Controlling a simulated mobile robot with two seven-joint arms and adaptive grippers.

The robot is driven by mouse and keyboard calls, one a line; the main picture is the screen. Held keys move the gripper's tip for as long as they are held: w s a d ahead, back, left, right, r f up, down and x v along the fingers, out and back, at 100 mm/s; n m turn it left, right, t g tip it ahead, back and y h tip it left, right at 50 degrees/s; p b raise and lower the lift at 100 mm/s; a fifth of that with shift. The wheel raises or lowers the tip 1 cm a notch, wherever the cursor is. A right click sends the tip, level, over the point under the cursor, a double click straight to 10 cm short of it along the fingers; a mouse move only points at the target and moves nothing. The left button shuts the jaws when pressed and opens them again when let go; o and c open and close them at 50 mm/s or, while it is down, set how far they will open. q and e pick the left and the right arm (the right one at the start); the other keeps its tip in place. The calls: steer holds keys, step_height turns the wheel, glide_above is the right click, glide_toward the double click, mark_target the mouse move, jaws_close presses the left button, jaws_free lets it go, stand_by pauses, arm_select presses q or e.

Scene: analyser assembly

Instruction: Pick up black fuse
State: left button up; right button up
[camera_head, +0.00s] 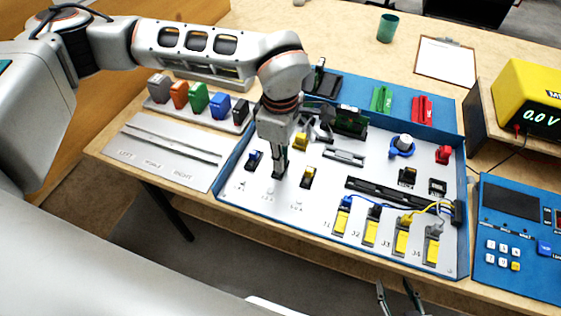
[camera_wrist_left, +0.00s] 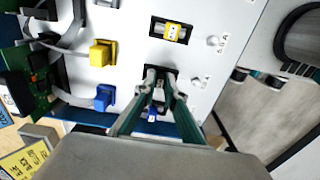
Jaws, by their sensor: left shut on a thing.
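My left gripper (camera_head: 279,170) reaches down onto the middle of three small fuse holders on the white panel (camera_head: 330,220). In the left wrist view its fingers (camera_wrist_left: 158,86) are shut around a small dark and grey piece, the black fuse (camera_wrist_left: 158,94), mostly hidden between them. It stands at the dark holder (camera_wrist_left: 159,71); I cannot tell if it is fully seated. My right gripper (camera_head: 399,299) is at the bottom edge, fingertips apart, away from the panel.
A tray labelled left, middle, right (camera_head: 162,152) lies to the left, with several coloured blocks (camera_head: 197,98) behind it. A blue rim (camera_head: 228,160) borders the panel. A yellow meter (camera_head: 528,92) and blue keypad unit (camera_head: 520,238) stand at right.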

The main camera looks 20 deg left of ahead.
arm_select(q)
steer(key=shift+r, duration=0.6)
step_height(320, 180, up, 19)
steer(key=p, duration=0.2)
steer(key=shift+o, duration=0.4)
steer(key=shift+f, duration=0.1)
jaws_close()
steer(key=shift+p, duration=0.4)
